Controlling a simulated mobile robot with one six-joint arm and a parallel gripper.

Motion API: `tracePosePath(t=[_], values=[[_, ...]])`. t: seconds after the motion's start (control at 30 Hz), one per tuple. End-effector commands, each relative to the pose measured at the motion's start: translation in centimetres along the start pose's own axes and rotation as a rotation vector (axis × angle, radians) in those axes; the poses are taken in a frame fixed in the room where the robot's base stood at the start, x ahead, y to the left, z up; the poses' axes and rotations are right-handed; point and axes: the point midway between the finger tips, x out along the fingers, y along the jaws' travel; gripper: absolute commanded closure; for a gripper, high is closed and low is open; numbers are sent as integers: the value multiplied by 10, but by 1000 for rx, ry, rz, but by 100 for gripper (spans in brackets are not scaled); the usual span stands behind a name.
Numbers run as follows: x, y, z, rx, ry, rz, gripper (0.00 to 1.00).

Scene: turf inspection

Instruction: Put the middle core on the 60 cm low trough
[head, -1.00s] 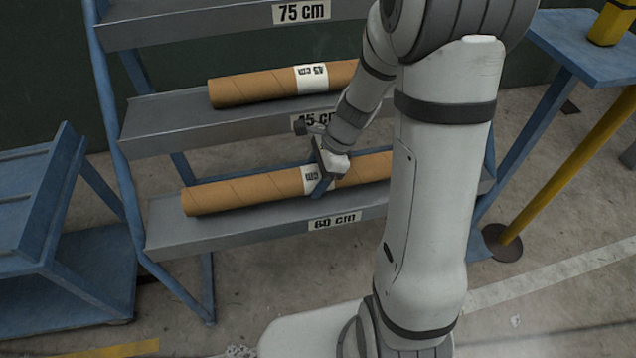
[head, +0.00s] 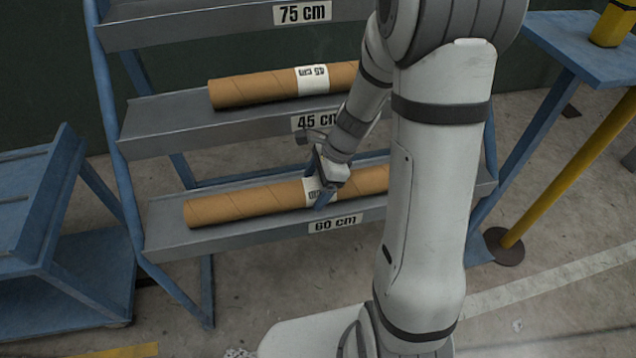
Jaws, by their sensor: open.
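A long brown cardboard core (head: 245,206) with a white label lies lengthwise in the low trough (head: 170,240), whose plate reads 60 cm. The number on this core's label is mostly hidden by my gripper. My gripper (head: 321,192) is open, with its fingers at the label, around or just in front of the core; I cannot tell whether they touch it. Another brown core (head: 250,89) lies in the middle trough (head: 160,138), marked 45 cm; its upside-down label reads 45 cm. My arm covers the right parts of both cores.
The top trough (head: 180,30), marked 75 cm, shows no core in its visible part. A blue metal stand (head: 60,245) is at the left. A blue table (head: 580,45) with a yellow object (head: 612,25) and a yellow post (head: 570,170) are at the right.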

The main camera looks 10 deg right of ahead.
Motion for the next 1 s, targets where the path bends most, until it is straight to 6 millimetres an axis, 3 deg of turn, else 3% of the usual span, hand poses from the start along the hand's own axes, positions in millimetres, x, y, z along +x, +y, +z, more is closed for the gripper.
tracePosePath(t=[0.27,0.7,1.0], values=[[-12,-1,1,0,0,-3,19],[-101,0,1,2,1,-4,19],[-127,6,5,-65,19,0,19]])
